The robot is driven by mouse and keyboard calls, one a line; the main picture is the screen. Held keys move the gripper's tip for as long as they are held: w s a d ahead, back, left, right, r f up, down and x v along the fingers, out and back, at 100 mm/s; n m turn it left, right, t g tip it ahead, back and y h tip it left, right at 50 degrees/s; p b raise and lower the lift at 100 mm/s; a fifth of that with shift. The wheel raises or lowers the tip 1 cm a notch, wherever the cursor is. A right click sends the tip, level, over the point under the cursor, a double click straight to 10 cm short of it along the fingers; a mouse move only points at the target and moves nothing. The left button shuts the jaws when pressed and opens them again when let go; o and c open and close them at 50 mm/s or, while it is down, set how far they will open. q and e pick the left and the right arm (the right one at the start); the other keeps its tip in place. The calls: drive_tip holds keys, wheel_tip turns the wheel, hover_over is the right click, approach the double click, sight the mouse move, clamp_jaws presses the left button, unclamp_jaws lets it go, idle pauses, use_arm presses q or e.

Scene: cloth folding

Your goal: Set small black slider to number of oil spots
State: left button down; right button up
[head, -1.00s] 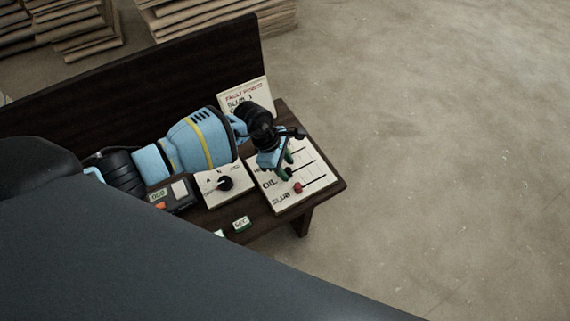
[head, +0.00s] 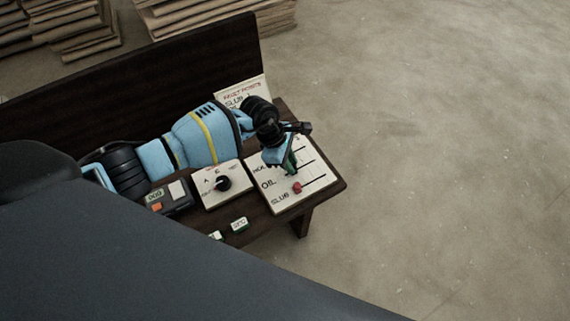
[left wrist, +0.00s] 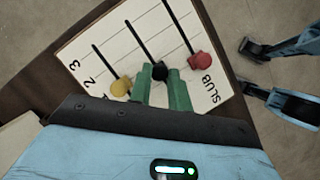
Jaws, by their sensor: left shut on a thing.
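The slider panel (head: 318,178) lies on the dark wooden bench. In the left wrist view, its black slider (left wrist: 159,71) is between a yellow slider (left wrist: 121,86) and a red slider (left wrist: 201,61). The red slider also shows in the head view (head: 297,187), near the OIL and SLUB labels. My left gripper (head: 289,164) is over the panel. Its green fingertips (left wrist: 159,82) are shut on the black slider, at the end of its slot nearer the gripper. The numbers 2 and 3 show; the lower end of the scale is hidden. My right gripper is out of view.
A card headed fault points (head: 238,94) stands behind my left arm, partly covered. A dial box (head: 208,194) and a counter box (head: 180,190) sit left of the panel. Small labelled blocks (head: 239,225) lie at the front. Bare floor is at right.

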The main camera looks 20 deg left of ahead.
use_arm(q)
drive_tip(key=shift+w+d+f, duration=0.15)
drive_tip(key=shift+w+d, duration=0.15)
drive_tip(key=shift+w, duration=0.1)
drive_tip(key=shift+d, duration=0.1)
drive_tip(key=c, duration=1.3)
unclamp_jaws()
drive_tip(key=shift+r, duration=0.35)
drive_tip(key=p+v, duration=0.1)
drive_tip(key=v, duration=0.6)
drive_tip(key=shift+a+r, duration=0.15)
drive_tip(key=shift+a, duration=0.1)
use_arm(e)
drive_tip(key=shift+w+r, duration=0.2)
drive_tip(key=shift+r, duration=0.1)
